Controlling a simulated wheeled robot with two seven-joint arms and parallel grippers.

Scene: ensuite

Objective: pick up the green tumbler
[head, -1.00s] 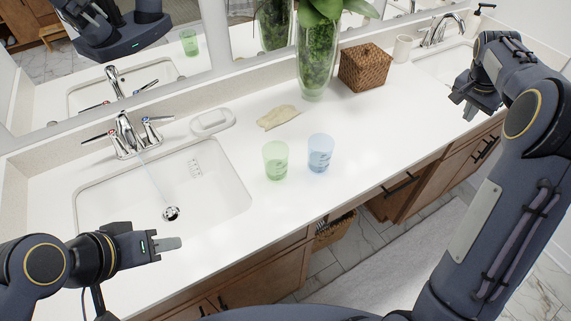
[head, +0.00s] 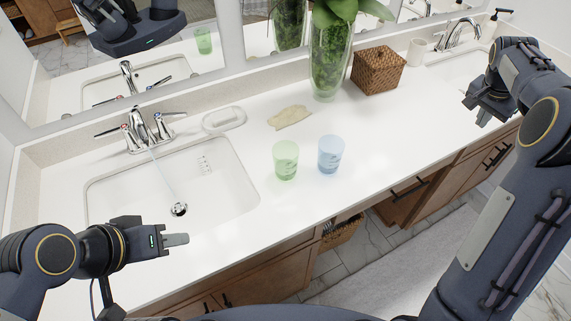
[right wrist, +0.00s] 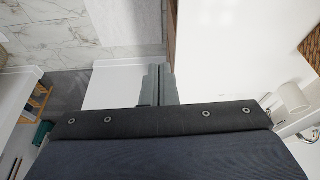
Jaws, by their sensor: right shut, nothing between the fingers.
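The green tumbler (head: 286,160) stands upright on the white counter, right of the near sink. A blue tumbler (head: 331,154) stands just to its right, apart from it. My left gripper (head: 176,240) is over the front of the near sink, left of and nearer than the green tumbler; its fingers show edge-on, so their opening cannot be told. My right gripper (head: 484,112) is at the far right over the counter, well away from both tumblers. In the right wrist view its fingers (right wrist: 158,84) are together and empty. Neither tumbler shows in that view.
A running faucet (head: 142,130) stands behind the near sink (head: 225,190). A soap dish (head: 224,118), a beige cloth (head: 289,116), a glass vase with a plant (head: 328,65) and a wicker box (head: 378,70) line the back. The counter in front of the tumblers is clear.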

